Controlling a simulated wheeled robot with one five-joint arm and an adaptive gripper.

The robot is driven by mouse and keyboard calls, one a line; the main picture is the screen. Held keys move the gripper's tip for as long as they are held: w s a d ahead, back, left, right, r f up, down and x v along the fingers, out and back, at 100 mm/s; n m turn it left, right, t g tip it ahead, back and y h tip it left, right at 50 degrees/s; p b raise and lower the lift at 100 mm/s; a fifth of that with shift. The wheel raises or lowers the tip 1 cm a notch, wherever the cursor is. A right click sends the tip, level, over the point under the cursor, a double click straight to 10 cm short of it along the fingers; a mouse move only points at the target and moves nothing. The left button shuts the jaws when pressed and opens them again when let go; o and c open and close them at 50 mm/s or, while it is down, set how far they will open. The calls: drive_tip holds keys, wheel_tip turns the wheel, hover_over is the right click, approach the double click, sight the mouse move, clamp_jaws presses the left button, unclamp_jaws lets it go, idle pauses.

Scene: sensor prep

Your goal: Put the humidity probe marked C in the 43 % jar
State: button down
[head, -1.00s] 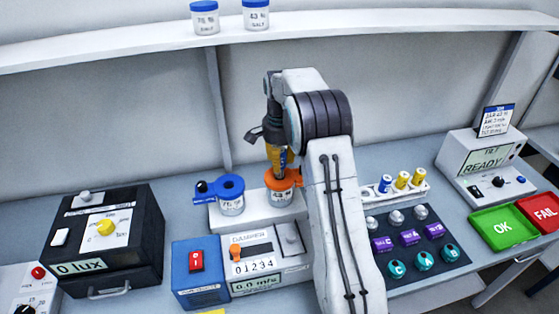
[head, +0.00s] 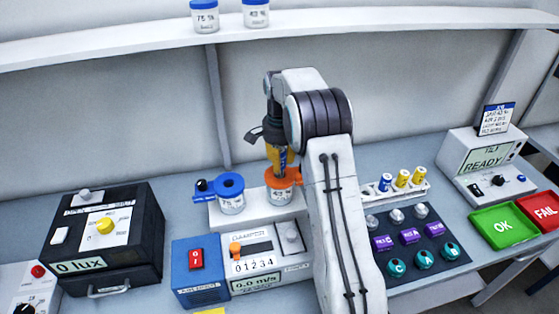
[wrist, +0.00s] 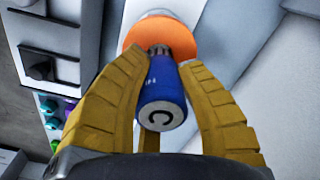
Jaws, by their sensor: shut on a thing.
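A blue probe marked C (wrist: 160,88) is between the yellow fingers of my gripper (wrist: 162,78) in the wrist view. The fingers are shut on it. Its far end points at the orange lid (wrist: 166,40) of a jar; the wrist view does not show clearly whether the tip is in the opening. In the head view my gripper (head: 277,160) is directly above the orange-lidded jar (head: 279,193), whose label is hard to read now. A blue-lidded jar (head: 231,203) stands to its left. Both jars are on a white stand (head: 262,210).
A rack (head: 415,190) with one blue and two yellow probes is right of my arm. Below it is a dark pad (head: 440,245) with knobs. A damper box (head: 262,262) stands in front of the jars. Green OK (head: 503,228) and red FAIL (head: 540,212) trays are far right.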

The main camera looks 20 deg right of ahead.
drive_tip(key=shift+f+b, duration=0.75)
drive_tip(key=shift+f, duration=0.9)
idle(3.3)
drive_tip(key=c, duration=0.5)
unclamp_jaws()
drive_tip(key=shift+c, duration=0.2)
drive_tip(key=shift+r+p, duration=1.05)
drive_tip(key=shift+r, duration=2.95)
